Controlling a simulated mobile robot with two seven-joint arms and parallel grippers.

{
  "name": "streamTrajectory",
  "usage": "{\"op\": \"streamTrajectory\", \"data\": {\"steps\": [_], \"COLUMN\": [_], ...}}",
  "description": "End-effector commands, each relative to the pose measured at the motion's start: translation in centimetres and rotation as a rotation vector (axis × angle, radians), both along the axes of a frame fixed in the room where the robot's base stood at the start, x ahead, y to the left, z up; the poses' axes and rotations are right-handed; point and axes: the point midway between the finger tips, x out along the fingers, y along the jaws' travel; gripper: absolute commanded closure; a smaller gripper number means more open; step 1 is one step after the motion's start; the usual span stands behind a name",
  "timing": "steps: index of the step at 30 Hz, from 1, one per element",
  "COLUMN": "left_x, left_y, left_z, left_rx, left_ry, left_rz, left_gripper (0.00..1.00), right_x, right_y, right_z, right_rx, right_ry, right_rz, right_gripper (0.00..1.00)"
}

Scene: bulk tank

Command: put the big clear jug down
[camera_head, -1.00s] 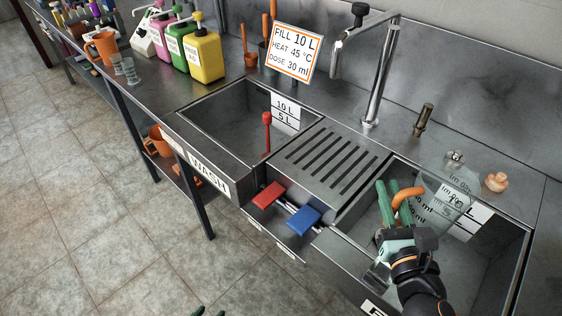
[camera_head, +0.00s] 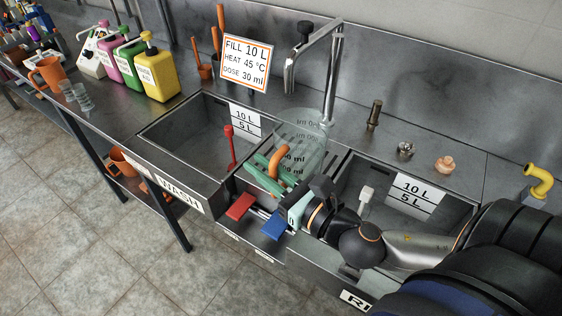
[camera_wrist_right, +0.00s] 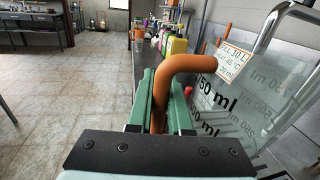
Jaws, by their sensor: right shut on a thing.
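The big clear jug (camera_head: 308,133) has black ml markings and an orange handle (camera_head: 276,163). My right gripper (camera_head: 268,172), with green fingers, is shut on that handle. The jug is in front of the ribbed drainboard between the two basins and hides most of it. I cannot tell whether its base touches the drainboard. In the right wrist view the orange handle (camera_wrist_right: 160,85) lies between the green fingers, and the clear jug wall (camera_wrist_right: 235,115) is at the right. My left gripper is not in view.
The wash basin (camera_head: 190,135) is at left with a red-handled tool (camera_head: 230,145). The rinse basin (camera_head: 375,190) is at right, holding a small white item. A tall tap (camera_head: 335,70) stands behind the jug. Red (camera_head: 240,206) and blue (camera_head: 274,226) pedals stick out in front.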

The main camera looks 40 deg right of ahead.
Motion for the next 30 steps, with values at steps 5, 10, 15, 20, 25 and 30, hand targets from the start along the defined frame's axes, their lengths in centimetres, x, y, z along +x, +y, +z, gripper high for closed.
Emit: {"op": "streamTrajectory", "data": {"steps": [5, 10, 15, 20, 25, 30], "left_x": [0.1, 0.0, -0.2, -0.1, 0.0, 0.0], "left_y": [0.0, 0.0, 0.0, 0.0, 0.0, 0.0], "left_z": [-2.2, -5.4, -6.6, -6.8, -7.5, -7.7], "left_rx": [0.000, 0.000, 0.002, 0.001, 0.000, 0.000], "left_ry": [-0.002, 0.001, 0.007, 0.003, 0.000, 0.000], "left_rz": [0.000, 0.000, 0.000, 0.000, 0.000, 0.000], "left_gripper": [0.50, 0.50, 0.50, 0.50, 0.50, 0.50], "right_x": [1.2, 3.1, 5.5, 8.7, 10.9, 11.9], "right_y": [-0.6, -1.5, -2.8, -4.4, -5.5, -5.9], "right_z": [-1.0, -2.0, -2.5, -4.7, -7.7, -9.0], "right_rx": [-0.003, -0.004, -0.004, 0.002, 0.002, 0.000], "right_ry": [-0.005, -0.007, -0.002, 0.001, 0.001, -0.001], "right_rz": [0.009, 0.008, 0.001, 0.001, 0.003, 0.006], "right_gripper": [1.00, 1.00, 1.00, 1.00, 1.00, 1.00]}}
